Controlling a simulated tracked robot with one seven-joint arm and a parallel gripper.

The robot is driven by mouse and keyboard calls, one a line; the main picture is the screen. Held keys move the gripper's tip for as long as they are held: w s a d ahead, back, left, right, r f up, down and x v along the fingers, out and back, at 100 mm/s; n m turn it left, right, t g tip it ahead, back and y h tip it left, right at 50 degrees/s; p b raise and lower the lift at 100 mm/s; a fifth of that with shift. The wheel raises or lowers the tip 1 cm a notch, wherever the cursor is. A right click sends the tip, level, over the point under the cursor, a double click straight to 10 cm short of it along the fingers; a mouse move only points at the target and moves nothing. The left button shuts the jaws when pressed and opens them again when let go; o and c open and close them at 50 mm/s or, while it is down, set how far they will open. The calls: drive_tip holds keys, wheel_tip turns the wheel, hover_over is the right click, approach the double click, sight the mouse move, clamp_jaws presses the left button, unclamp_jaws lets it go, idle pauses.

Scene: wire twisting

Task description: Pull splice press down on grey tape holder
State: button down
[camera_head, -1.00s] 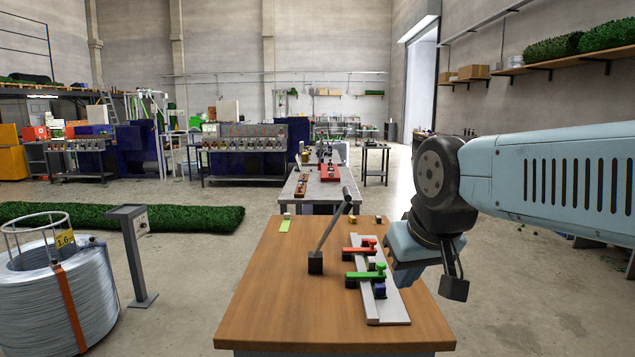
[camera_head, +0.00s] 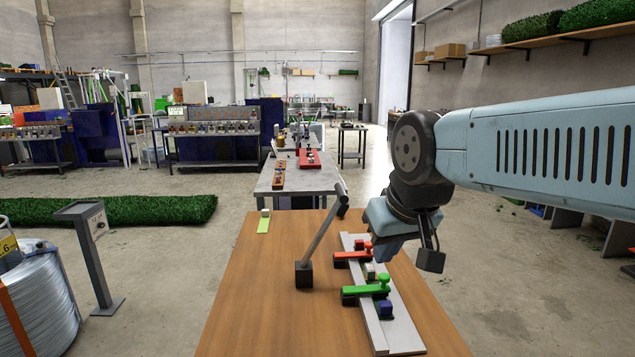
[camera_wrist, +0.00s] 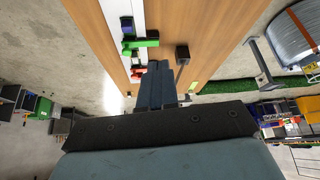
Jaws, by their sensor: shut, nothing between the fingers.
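A grey lever (camera_head: 322,228) rises tilted from a black block (camera_head: 304,276) on the wooden table, its dark handle at the upper right. A flat grey bar (camera_head: 397,333) carries a green clamp (camera_head: 365,291) and a red clamp (camera_head: 352,256). I cannot tell which part is called the tape holder. My gripper (camera_head: 384,256) is shut and empty, just above the bar's far end, right of the lever and apart from it. In the wrist view its shut fingers (camera_wrist: 155,65) point between the clamps and the lever's black block (camera_wrist: 182,52).
The wooden table (camera_head: 250,315) is clear left of the lever. A green strip (camera_head: 263,225) lies at its far left. A grey table (camera_head: 285,181) stands beyond. A wire coil (camera_head: 40,310) and a grey post (camera_head: 90,260) stand on the floor at left.

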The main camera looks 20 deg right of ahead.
drive_tip(key=shift+w+r, duration=0.1)
drive_tip(key=w+a+r+m+h, duration=0.1)
drive_tip(key=w+a+r+h, duration=0.1)
drive_tip(key=w, duration=0.7)
drive_tip(key=w+a+r+m+g+h, duration=0.1)
drive_tip(key=w+a+r, duration=0.2)
drive_tip(key=w, duration=0.7)
drive_tip(key=w+a+r+m+g+h, duration=0.1)
drive_tip(key=w+r, duration=0.4)
drive_tip(key=w, duration=0.5)
drive_tip(key=shift+a+r+h, duration=0.4)
drive_tip(key=shift+a+h, duration=0.4)
drive_tip(key=shift+a, duration=0.35)
drive_tip(key=shift+d+f, duration=0.1)
drive_tip(key=w+d+f, duration=0.1)
drive_tip(key=d+f, duration=0.7)
drive_tip(key=f, duration=0.1)
drive_tip(key=shift+w+d+f, duration=0.15)
drive_tip(key=shift+w+f, duration=0.1)
drive_tip(key=shift+w, duration=0.1)
